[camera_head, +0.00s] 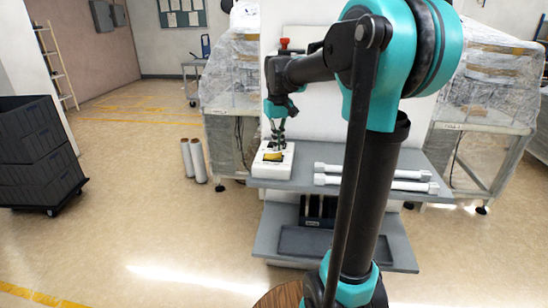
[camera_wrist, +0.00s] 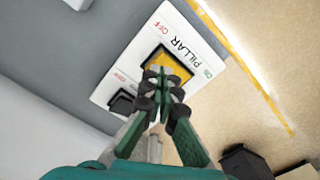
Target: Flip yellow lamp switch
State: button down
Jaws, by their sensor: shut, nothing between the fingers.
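The yellow lamp switch (camera_wrist: 168,58) is a rocker in a black frame on a white panel (camera_wrist: 190,38). The panel is printed PILLAR, with OFF at one end of the switch and ON at the other. In the head view the yellow switch (camera_head: 273,157) is on the white box (camera_head: 266,174) at the left end of a grey shelf. My gripper (camera_wrist: 164,74) is shut and empty, its fingertips over the near part of the yellow switch and hiding some of it. I cannot tell whether they touch it. In the head view my gripper (camera_head: 277,146) points down just above the box.
A black switch (camera_wrist: 122,102) is beside the yellow one on the panel. Two white bars (camera_head: 375,178) lie on the grey shelf (camera_head: 300,182) to the right. A red knob (camera_head: 285,43) stands behind my arm. White rolls (camera_head: 193,160) stand on the floor at left.

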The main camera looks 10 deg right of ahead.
aim_at(278, 155)
jog(key=shift+f, duration=1.15)
dwell(0.9)
jog(key=shift+r, duration=3.5)
